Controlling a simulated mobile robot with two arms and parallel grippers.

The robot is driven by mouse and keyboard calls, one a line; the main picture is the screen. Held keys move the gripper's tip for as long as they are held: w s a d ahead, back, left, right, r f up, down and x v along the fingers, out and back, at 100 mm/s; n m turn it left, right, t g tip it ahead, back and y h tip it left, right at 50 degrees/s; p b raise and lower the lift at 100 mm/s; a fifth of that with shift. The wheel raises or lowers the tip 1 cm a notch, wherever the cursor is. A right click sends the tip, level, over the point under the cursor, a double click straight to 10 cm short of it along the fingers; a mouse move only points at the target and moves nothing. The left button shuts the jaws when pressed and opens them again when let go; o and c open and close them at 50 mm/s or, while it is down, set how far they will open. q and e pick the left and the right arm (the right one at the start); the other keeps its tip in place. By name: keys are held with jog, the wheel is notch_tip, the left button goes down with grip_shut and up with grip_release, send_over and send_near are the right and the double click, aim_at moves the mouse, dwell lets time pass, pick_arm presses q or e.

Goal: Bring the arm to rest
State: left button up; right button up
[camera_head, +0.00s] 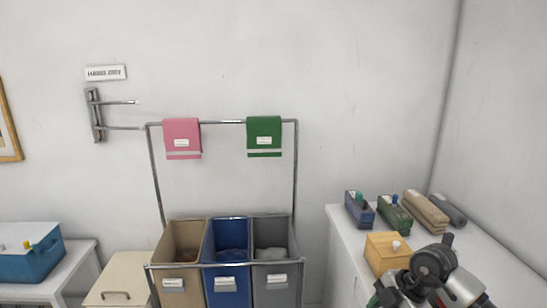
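Part of my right arm shows at the lower right, a dark round joint and a silver link, in front of the white counter (345,240) and close to a wooden box. The lower part of this arm runs out of the bottom edge, and I cannot make out any gripper fingers on it. My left arm and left gripper are not in view.
The wooden box (383,257), small blue (358,212) and green (392,218) bins, and brown (424,213) and grey (449,210) rolls crowd the counter. A three-bin cart (228,264) stands centre, with pink (182,136) and green (264,134) cloths on its rail. A blue box (38,262) stands left.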

jog(key=s+a+r+n+t+y, duration=0.25)
jog(key=a+y, duration=0.55)
jog(key=a, duration=0.4)
notch_tip(320, 180, up, 8)
jog(key=s+a+m+t+y, duration=0.2)
jog(key=m+t+y, duration=0.3)
jog(key=t, duration=0.4)
jog(key=s+d+f+m+t+h, duration=0.35)
jog(key=d+f+m+h, duration=0.75)
jog(key=m+h, duration=0.75)
jog(key=s+f+g, duration=0.5)
jog(key=s+g, duration=0.1)
jog(key=s, duration=0.4)
jog(key=s+f+g, duration=0.6)
jog(key=s+g, duration=0.1)
jog(key=s, duration=0.3)
notch_tip(320, 180, down, 26)
jog(key=f+n+g, duration=0.1)
jog(key=s+d+f+g, duration=0.1)
jog(key=s+d+f, duration=0.2)
jog(key=s+f, duration=1.2)
jog(key=shift+s+d+y, duration=0.2)
jog(key=shift+s+y, duration=0.15)
jog(key=shift+s, duration=0.65)
